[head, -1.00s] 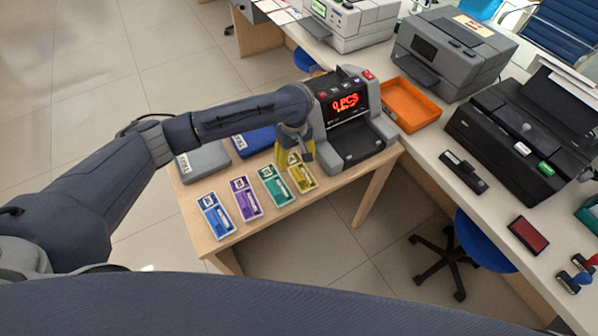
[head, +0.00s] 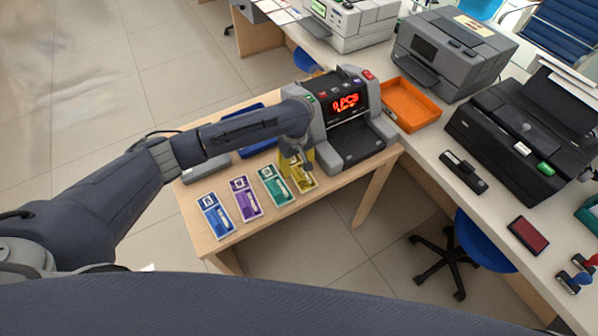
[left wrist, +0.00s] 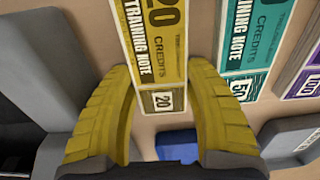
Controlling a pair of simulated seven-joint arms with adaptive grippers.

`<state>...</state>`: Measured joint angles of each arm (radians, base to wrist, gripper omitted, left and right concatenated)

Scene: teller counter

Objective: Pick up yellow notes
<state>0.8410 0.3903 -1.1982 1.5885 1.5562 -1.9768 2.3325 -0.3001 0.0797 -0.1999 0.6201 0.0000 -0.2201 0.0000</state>
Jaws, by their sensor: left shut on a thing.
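The yellow notes (head: 304,184) lie at the right end of a row of note stacks on the small wooden table, in front of the counting machine. My left gripper (head: 297,166) is over them from above and partly hides them. In the left wrist view its yellow fingers (left wrist: 160,80) stand on both sides of the yellow notes (left wrist: 162,35), shut on the stack's sides. The stack seems still at table level. My right gripper is not in view.
Green notes (head: 276,187) lie close beside the yellow ones, then purple notes (head: 245,199) and blue notes (head: 215,216). The counting machine (head: 350,150) stands just behind.

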